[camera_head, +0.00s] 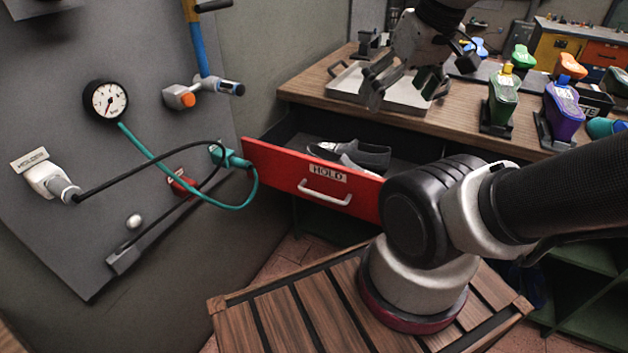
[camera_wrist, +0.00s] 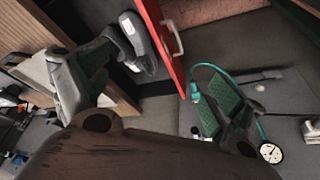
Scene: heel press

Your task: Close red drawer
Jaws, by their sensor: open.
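The red drawer (camera_head: 285,178) hangs open under the wooden bench top, with a white handle (camera_head: 325,192) and a label reading HOLD on its front. Dark shoes (camera_head: 362,155) lie inside it. My arm hides the right end of its front. In the wrist view the red drawer front (camera_wrist: 160,40) stands near the top middle, with the handle (camera_wrist: 173,38) on its right side and a shoe (camera_wrist: 138,42) on its left. My gripper (camera_head: 405,88) is open and empty, above the bench top near the tray, behind and above the drawer. Its fingers (camera_wrist: 155,98) are spread wide in the wrist view.
A metal tray (camera_head: 345,85) sits on the wooden bench (camera_head: 305,88). Green (camera_head: 502,95) and purple (camera_head: 563,105) devices stand at the right. A grey panel (camera_head: 60,125) with a gauge (camera_head: 106,99) stands left. A teal hose (camera_head: 245,200) loops close to the drawer's left end.

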